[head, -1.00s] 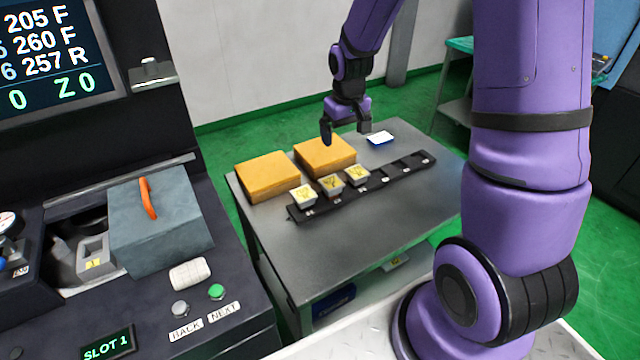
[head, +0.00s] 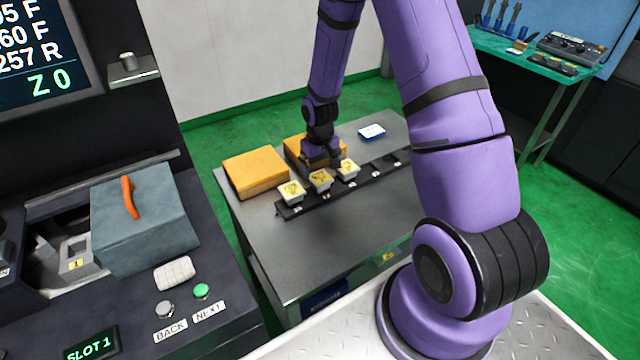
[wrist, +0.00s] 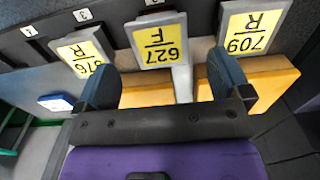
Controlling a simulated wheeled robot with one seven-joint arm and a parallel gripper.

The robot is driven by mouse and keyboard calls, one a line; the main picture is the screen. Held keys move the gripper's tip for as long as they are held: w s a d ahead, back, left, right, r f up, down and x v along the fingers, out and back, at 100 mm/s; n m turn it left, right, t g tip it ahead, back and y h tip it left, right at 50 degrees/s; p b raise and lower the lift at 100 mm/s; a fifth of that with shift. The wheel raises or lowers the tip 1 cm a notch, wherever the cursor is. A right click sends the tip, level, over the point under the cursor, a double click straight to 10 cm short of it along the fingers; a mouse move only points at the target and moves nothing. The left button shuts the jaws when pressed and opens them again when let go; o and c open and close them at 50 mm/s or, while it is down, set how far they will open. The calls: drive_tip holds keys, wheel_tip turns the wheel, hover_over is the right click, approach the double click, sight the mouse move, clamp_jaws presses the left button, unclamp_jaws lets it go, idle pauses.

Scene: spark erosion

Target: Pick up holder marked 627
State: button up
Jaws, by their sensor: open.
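The holder marked 627 F (wrist: 160,42) has a yellow label on a grey block, upside down in the wrist view. It is the middle of three holders in a dark rack and shows in the head view (head: 320,181). My gripper (wrist: 162,68) is open and empty, close behind this holder in the head view. In the wrist view its two dark fingers flank the gap in front of the 627 block. I cannot tell whether they touch it.
A holder marked 709 R (wrist: 244,30) and another marked R (wrist: 85,52) stand on either side. Two orange blocks (head: 256,172) lie behind the rack (head: 300,209). A blue-and-white item (head: 371,132) lies at the back. The table front is clear.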

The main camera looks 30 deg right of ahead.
sight(320, 177)
drive_tip(key=shift+f, duration=2.6)
drive_tip(key=c, duration=1.4)
